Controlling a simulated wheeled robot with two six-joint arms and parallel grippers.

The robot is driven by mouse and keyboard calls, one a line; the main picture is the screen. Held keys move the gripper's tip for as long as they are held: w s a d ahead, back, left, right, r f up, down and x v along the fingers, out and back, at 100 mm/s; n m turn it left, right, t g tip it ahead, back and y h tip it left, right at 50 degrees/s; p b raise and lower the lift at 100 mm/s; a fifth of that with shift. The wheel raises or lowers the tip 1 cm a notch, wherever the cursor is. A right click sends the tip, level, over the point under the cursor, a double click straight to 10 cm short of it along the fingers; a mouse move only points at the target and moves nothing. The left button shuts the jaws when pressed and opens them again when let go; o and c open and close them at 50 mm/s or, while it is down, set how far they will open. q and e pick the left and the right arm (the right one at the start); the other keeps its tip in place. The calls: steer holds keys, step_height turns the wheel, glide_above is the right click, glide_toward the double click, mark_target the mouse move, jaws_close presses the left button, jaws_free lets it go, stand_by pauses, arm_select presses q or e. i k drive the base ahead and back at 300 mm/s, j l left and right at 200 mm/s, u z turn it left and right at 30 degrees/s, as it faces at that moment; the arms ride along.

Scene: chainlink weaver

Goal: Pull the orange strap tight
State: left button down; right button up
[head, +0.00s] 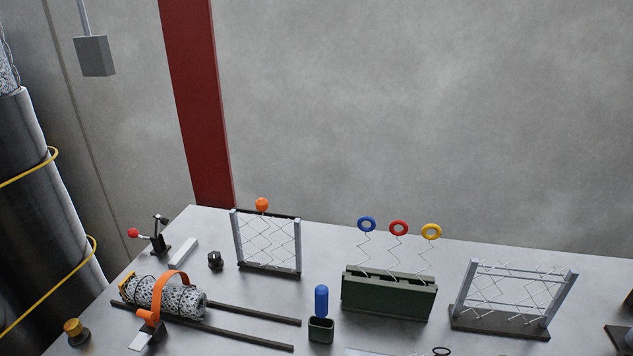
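The orange strap (178,280) arches over a rolled bundle of chain-link mesh (190,302) at the left of the table. The strap stands up in a loop with a visible gap above the roll. Its near end runs down to a dark buckle or block (153,328) at the roll's front, where a pale tab (140,341) lies. The roll rests across two dark rails. Neither of my grippers is in view.
A red-knobbed lever (134,233) stands behind the roll, and a yellow-topped button (73,328) is at the left front. Mesh frames (268,269), a green holder with coloured rings (390,298) and a blue-handled tool (321,300) stand to the right.

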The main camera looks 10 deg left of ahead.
mark_target(148, 316)
steer(key=k+j+u, duration=0.2)
steer(key=u, duration=0.25)
steer(key=k+j+u, duration=0.1)
steer(key=j+u, duration=0.3)
steer(key=j, duration=0.05)
